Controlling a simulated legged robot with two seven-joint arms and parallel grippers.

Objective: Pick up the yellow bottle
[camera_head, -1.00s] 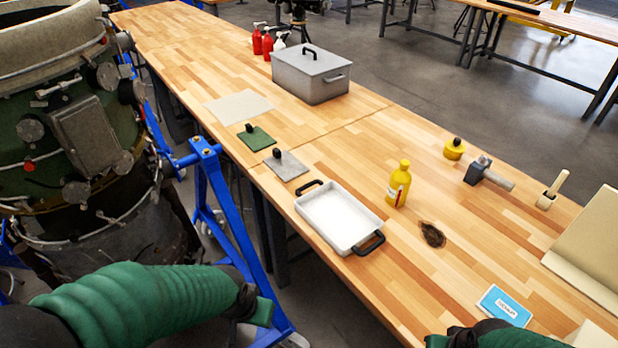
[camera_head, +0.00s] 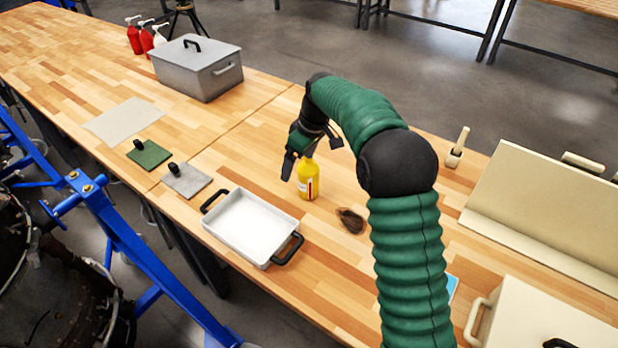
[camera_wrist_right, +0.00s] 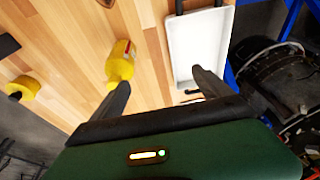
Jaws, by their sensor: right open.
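The yellow bottle (camera_head: 308,181) stands upright on the wooden table, just right of the white tray. My right gripper (camera_head: 296,168) is at the bottle's upper left side in the head view, and its fingers partly cover the bottle's top. In the right wrist view the yellow bottle (camera_wrist_right: 120,62) lies beyond the tip of the left-hand finger. The two fingers of the right gripper (camera_wrist_right: 160,82) are spread apart with nothing between them. I cannot tell whether a finger touches the bottle. My left gripper is not in view.
A white tray (camera_head: 243,226) with black handles is left of the bottle, and a dark stain (camera_head: 350,221) is to its right. A grey lidded box (camera_head: 197,68) stands farther back. A yellow round object (camera_wrist_right: 22,88) shows in the wrist view.

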